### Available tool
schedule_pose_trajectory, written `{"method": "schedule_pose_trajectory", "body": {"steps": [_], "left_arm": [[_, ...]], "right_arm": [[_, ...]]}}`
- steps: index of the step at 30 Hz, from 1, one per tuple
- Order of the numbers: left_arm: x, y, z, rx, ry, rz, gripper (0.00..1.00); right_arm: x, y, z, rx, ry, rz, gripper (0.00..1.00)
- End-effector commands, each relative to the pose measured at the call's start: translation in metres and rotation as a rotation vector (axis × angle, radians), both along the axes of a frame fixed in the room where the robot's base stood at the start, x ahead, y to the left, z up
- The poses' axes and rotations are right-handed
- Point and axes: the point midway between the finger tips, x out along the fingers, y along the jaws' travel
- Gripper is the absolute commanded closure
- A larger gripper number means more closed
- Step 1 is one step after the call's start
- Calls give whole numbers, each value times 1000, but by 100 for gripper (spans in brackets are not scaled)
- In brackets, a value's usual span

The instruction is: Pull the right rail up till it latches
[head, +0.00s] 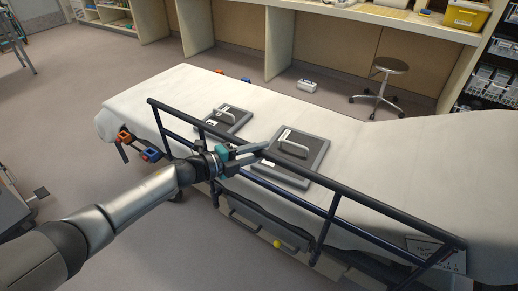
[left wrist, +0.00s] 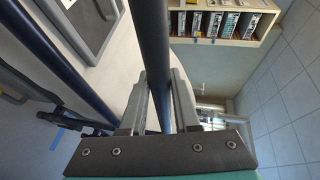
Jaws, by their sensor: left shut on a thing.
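The dark blue rail (head: 372,204) runs along the near side of the stretcher (head: 183,83). Its top bar stands above a lower bar, with slanted posts between them. My left gripper (head: 256,151) is shut on the top bar, left of its middle. In the left wrist view the bar (left wrist: 152,38) passes between the two fingers (left wrist: 159,95). A yellow knob (head: 277,244) shows below the rail on the near side. I cannot tell from these views whether the rail is latched. My right gripper is not in view.
Two dark flat panels with handles, one larger (head: 297,158) and one smaller (head: 227,120), lie on the white sheet beside the rail. A stool (head: 388,68) and a long counter stand behind the stretcher. The floor at the left is mostly clear.

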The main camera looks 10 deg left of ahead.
Motion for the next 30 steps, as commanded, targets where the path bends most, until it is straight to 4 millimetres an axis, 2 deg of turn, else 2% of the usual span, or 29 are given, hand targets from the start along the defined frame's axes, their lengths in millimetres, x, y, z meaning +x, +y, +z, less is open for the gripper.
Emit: {"method": "schedule_pose_trajectory", "body": {"steps": [1,4,22,23,30], "left_arm": [[4,0,13,-7,-13,3,100],[4,0,18,-6,-12,3,100],[4,1,21,-6,-11,5,100],[4,1,21,-6,-11,5,69],[3,1,20,-4,-7,4,42]], "right_arm": [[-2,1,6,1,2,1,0],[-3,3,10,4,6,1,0],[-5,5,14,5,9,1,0],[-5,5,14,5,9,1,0],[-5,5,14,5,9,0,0]]}}
